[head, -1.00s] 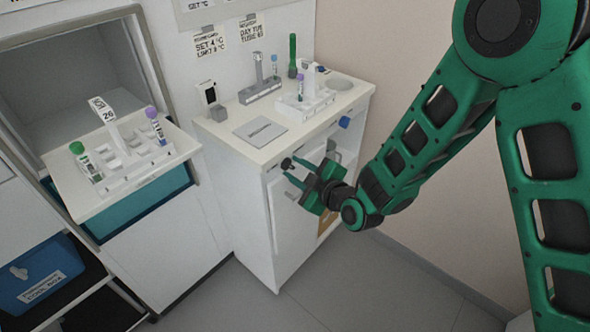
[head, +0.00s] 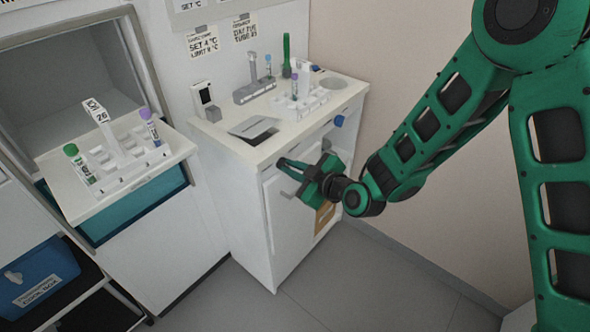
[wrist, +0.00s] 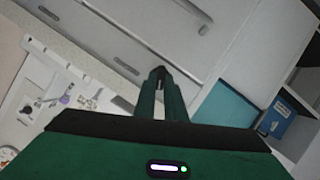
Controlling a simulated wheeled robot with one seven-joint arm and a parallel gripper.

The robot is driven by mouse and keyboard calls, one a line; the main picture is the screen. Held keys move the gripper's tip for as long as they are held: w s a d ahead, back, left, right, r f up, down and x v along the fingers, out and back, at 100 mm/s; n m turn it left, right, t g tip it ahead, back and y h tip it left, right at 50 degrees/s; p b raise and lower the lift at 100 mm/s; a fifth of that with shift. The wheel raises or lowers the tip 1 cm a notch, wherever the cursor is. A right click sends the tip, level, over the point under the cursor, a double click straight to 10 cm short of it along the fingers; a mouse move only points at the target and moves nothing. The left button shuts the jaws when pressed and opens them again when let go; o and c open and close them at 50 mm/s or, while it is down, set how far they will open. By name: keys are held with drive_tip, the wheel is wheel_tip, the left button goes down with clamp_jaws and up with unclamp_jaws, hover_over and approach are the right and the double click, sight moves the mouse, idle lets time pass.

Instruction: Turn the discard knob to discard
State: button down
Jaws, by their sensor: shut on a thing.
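My gripper (head: 283,164) is at the upper left of the white cabinet's front, just below the counter edge. Its fingers are closed together, and they cover the dark knob that sits there. In the wrist view the fingertips (wrist: 160,76) meet around something small and dark against the pale cabinet face. The knob's marking and pointer are hidden. A grey labelled flap (head: 254,127) in the counter top above is tilted, with a dark gap along its edge.
A blue knob (head: 339,121) is on the cabinet front to the right. A white tube rack (head: 303,105) and a grey stand (head: 254,90) are on the counter. At left, a shelf holds another rack (head: 127,171) with capped tubes. A blue box (head: 38,281) is lower left.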

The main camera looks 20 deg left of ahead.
drive_tip(key=m+g, duration=0.2)
drive_tip(key=m+g+y, duration=0.1)
drive_tip(key=m, duration=0.1)
drive_tip(key=shift+w+r, duration=0.2)
drive_tip(key=shift+w, duration=0.1)
drive_tip(key=shift+w+f+m+g+y, duration=0.1)
drive_tip(key=shift+m+g+y, duration=0.15)
drive_tip(key=shift+m+g, duration=0.4)
drive_tip(key=shift+w+r+m+g+y, duration=0.1)
drive_tip(key=shift+m+g+y, duration=0.15)
drive_tip(key=shift+m, duration=0.7)
drive_tip(key=shift+w+f+m+g+y, duration=0.1)
drive_tip(key=shift+m+g+y, duration=0.25)
drive_tip(key=shift+m, duration=0.45)
drive_tip(key=c, duration=1.8)
unclamp_jaws()
drive_tip(key=shift+d, duration=0.1)
drive_tip(key=shift+f, duration=0.1)
drive_tip(key=shift+w, duration=0.1)
drive_tip(key=shift+d, duration=0.15)
